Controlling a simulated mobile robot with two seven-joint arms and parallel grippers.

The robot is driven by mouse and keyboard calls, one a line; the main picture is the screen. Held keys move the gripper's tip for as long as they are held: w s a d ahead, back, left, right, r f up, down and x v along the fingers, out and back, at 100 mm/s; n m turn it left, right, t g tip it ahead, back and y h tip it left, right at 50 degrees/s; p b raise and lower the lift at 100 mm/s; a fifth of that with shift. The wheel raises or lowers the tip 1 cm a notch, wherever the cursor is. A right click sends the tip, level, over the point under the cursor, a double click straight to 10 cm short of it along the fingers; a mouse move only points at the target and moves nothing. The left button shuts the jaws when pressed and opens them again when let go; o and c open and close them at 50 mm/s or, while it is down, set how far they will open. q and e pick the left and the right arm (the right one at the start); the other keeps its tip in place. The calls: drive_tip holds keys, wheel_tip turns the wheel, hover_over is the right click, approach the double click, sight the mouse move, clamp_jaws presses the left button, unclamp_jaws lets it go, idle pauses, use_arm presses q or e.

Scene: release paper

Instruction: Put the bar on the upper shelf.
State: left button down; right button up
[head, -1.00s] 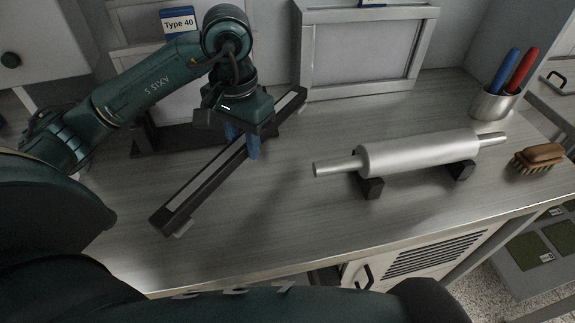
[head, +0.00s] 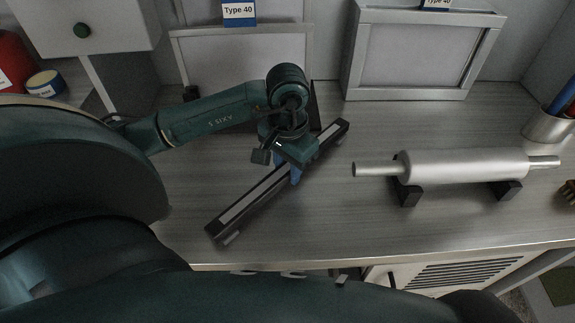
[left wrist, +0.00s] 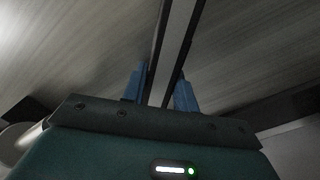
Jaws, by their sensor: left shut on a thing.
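The bar (head: 250,198) is a long black beam with a pale strip along its top. It lies diagonally across the picture in the head view, from front left to back right. My left gripper (head: 295,175) is shut on it near its middle, from above. In the left wrist view the bar (left wrist: 176,45) runs between the two blue fingers of the gripper (left wrist: 160,85). Whether the bar touches the worktop or is just above it, I cannot tell. No upper shelf can be made out. My right gripper is not in view.
A metal roller (head: 465,166) rests on black supports at the right of the worktop (head: 330,225). Grey framed boxes (head: 415,60) with "Type 40" labels stand at the back. A metal cup (head: 548,125) is at the right edge. A red container (head: 14,65) and a tin (head: 45,84) are at far left.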

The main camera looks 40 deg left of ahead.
use_arm(q)
drive_tip(key=shift+f, duration=0.1)
drive_tip(key=c, duration=1.5)
unclamp_jaws()
drive_tip(key=shift+f+b, duration=0.1)
drive_tip(key=shift+b, duration=0.2)
drive_tip(key=shift+c, duration=0.2)
drive_tip(key=o, duration=0.5)
drive_tip(key=shift+c, duration=0.2)
